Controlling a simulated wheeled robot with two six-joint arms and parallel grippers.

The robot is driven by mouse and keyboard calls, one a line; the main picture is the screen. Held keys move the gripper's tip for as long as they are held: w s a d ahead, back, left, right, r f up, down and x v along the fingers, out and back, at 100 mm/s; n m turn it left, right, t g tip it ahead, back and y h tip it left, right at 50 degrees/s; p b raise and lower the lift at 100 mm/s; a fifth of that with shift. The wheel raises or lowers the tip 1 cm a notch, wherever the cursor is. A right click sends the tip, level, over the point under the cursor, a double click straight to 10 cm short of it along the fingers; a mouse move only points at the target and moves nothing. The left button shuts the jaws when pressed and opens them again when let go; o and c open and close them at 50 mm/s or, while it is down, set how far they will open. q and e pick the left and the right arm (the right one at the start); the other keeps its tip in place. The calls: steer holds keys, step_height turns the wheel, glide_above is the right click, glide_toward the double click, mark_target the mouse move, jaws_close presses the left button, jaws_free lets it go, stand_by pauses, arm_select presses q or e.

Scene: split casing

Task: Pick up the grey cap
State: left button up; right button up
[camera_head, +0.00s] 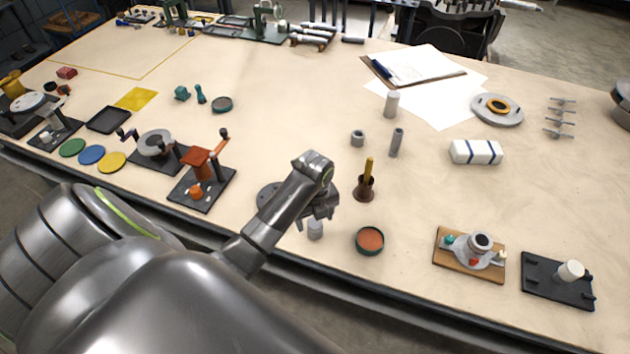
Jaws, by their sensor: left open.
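My left gripper (318,214) reaches in from the left, low over the front middle of the table. It is open and points down, with its fingers partly hidden behind my wrist. A small light grey cylindrical piece (315,231) stands right below it; it looks like the grey cap, but I cannot tell for sure. I see nothing held between the fingers. A grey casing (480,246) with a round opening sits on a wooden board (440,262) at the right front. My right gripper does not show.
A round grey part (266,192) is partly hidden behind my left arm. A dark dish with orange filling (369,240) and a brown holder with a yellow handle (366,184) stand close right of the gripper. A black tray (540,284) lies far right. The table between dish and board is clear.

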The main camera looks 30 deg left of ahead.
mark_target(315, 223)
arm_select(q)
steer(key=shift+w+a+f+p, duration=0.15)
steer(key=shift+f+p, duration=0.15)
steer(key=shift+f, duration=1)
steer(key=shift+w+d+f+p, duration=0.1)
steer(key=shift+f+p, duration=0.15)
steer(key=shift+f, duration=1)
steer(key=shift+a, duration=0.1)
steer(key=c, duration=1.3)
